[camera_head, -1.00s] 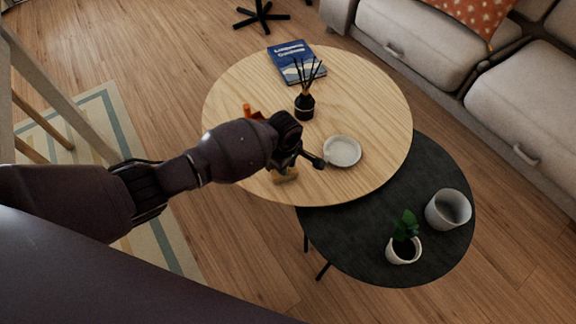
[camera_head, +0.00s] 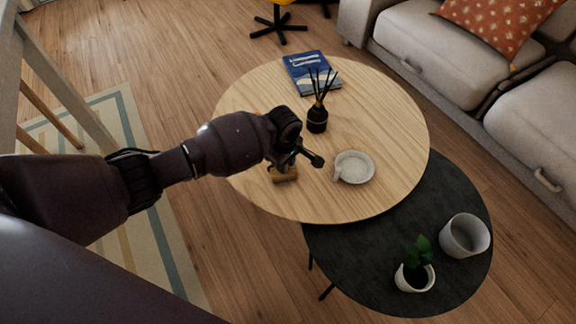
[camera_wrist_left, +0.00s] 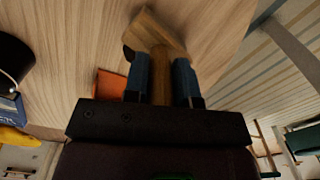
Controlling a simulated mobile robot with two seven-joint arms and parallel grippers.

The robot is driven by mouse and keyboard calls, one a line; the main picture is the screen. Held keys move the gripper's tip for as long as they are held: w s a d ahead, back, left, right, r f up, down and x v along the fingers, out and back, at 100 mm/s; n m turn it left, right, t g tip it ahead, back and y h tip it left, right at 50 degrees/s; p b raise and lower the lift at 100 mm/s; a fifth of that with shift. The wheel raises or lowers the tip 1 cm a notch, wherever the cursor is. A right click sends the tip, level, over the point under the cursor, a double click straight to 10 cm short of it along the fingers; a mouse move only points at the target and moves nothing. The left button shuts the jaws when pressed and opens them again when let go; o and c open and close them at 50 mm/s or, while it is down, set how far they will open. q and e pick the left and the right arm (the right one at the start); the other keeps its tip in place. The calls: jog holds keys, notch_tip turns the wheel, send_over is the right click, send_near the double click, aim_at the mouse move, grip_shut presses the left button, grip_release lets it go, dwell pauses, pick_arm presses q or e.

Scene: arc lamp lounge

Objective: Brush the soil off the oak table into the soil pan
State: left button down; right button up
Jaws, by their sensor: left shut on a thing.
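My left gripper (camera_head: 286,160) is shut on a wooden brush (camera_head: 284,174), low over the near left part of the round oak table (camera_head: 385,125). The left wrist view shows the brush handle (camera_wrist_left: 160,72) between the two fingers and the broad wooden head beyond them. Whether the bristles touch the table is hidden. A pale round dish (camera_head: 355,167) with a small lip at its left, possibly the soil pan, sits on the table right of the brush. I cannot make out any soil. My right gripper is not in view.
An orange object (camera_wrist_left: 108,84) lies close beside the gripper. A lower dark table (camera_head: 350,250) holds a potted plant (camera_head: 415,278) and an empty pot (camera_head: 464,236).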

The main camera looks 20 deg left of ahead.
pick_arm(q)
jog(key=shift+w+a+f, duration=0.1)
jog(key=shift+w+a, duration=0.1)
jog(key=shift+a, duration=0.05)
jog(key=shift+w+a, duration=0.5)
jog(key=shift+w+a+b, duration=0.3)
jog(key=shift+w+a, duration=0.8)
jog(key=shift+a, duration=0.05)
jog(key=shift+w+a+b, duration=0.3)
jog(key=shift+w+a, duration=1)
jog(key=shift+a, duration=0.1)
notch_tip(320, 180, up, 6)
jog(key=p, duration=0.3)
jog(key=shift+s+d+p, duration=0.35)
jog(key=shift+s+d, duration=0.05)
jog(key=shift+d, duration=0.05)
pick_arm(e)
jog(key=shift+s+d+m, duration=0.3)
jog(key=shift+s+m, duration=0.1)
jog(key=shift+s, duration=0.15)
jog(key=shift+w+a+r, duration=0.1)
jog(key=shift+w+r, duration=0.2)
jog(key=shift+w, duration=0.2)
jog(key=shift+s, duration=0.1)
